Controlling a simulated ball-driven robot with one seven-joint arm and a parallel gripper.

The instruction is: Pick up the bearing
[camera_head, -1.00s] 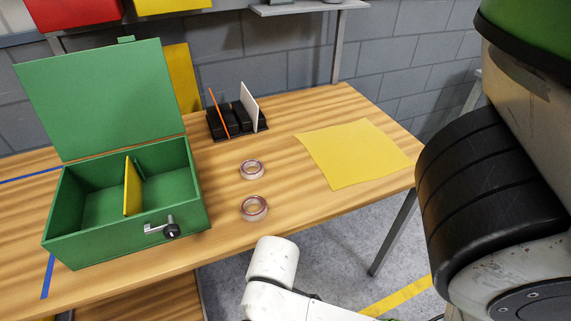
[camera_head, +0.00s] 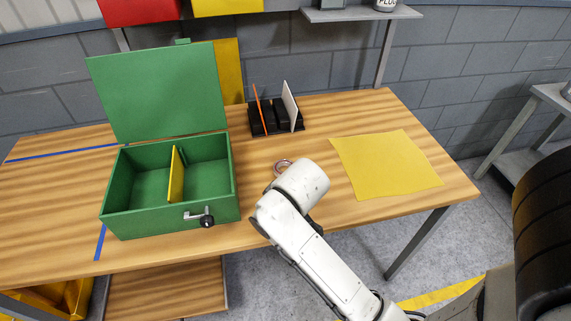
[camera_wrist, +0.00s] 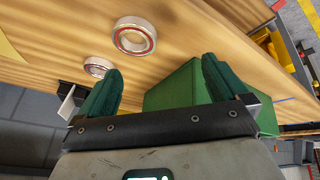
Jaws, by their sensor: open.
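Two ring-shaped bearings, pale metal with a reddish ring, lie flat and apart on the wooden table. In the wrist view the larger-looking bearing (camera_wrist: 121,46) is beyond the fingertips, near the top, and the other bearing (camera_wrist: 90,70) is left of it, close to the left finger. In the head view only part of the far bearing (camera_head: 279,164) shows; my white arm hides the near one. My gripper (camera_wrist: 160,68) has two green fingers spread wide, with nothing held between them. It is above the table, touching neither bearing. My arm hides it in the head view.
An open green box (camera_head: 170,223) with a yellow divider and latch stands left of the bearings. A black rack (camera_head: 262,130) with upright plates is behind them. A yellow sheet (camera_head: 388,165) lies to the right. The bare tabletop (camera_head: 50,195) shows at far left.

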